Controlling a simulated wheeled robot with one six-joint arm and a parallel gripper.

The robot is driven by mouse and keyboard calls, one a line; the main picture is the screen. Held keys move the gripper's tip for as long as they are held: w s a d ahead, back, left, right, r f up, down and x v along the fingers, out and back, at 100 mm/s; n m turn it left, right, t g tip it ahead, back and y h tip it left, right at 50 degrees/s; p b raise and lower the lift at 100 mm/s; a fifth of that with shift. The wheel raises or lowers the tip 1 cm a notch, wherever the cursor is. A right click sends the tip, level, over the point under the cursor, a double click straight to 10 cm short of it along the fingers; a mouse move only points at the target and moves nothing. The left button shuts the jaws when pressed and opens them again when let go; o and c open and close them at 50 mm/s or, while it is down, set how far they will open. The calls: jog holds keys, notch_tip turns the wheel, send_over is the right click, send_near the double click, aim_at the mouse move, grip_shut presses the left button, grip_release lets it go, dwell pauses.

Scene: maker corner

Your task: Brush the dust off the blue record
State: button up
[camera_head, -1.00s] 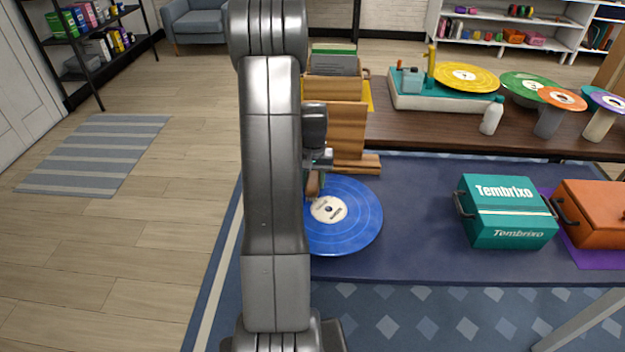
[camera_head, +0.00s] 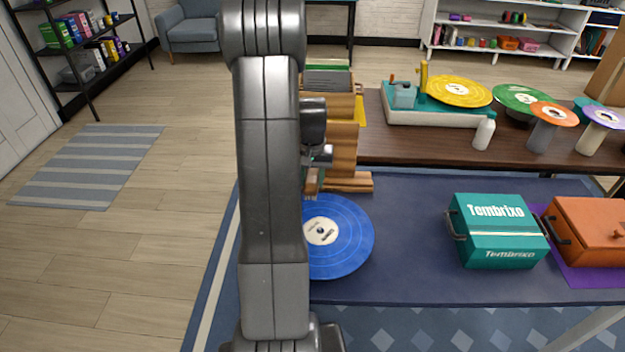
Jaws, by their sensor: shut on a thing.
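The blue record (camera_head: 346,243) with a cream label lies flat on the dark blue table. Its left side is hidden behind my arm. My gripper (camera_head: 313,186) is just beyond the record's far edge, partly hidden by my arm. It is shut on a small brownish thing, which looks like the brush (camera_head: 311,183); only a little of it shows. I cannot tell whether the brush touches the record. Dust on the record is too fine to make out here.
A wooden stand (camera_head: 343,150) rises just behind the record. A teal box (camera_head: 497,231) and an orange box (camera_head: 590,230) stand to the right. A turntable with a yellow record (camera_head: 459,91) is on the brown table behind. Table between record and teal box is clear.

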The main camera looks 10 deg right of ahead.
jog(key=shift+r+p, duration=0.4)
jog(key=shift+r, duration=0.5)
